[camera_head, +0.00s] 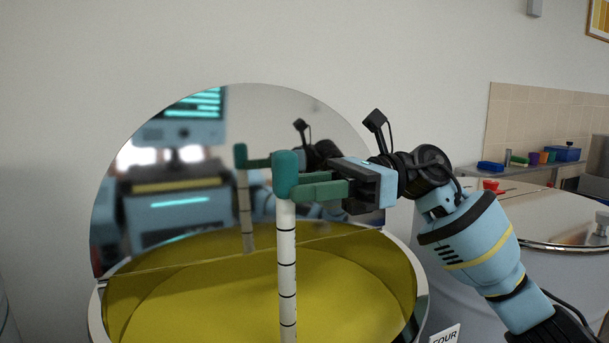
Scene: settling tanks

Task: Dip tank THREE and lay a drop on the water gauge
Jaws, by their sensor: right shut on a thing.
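My right gripper (318,188) is shut on the green top of a white dipstick (287,270) with black rings. The stick hangs upright in front of or over an open round tank (423,290); its lower end is cut off by the frame, so I cannot tell whether it touches the liquid. The tank's inside looks yellow. A label reading FOUR (445,335) shows at the bottom, right of this tank; I cannot tell which tank it belongs to. No label THREE and no water gauge can be made out. My left gripper is out of view.
The tank's raised mirror-like lid (330,125) stands behind it and reflects me and the stick. A closed tank (560,222) stands at the right. Behind it a counter holds a blue box (565,154) and small coloured containers (533,158).

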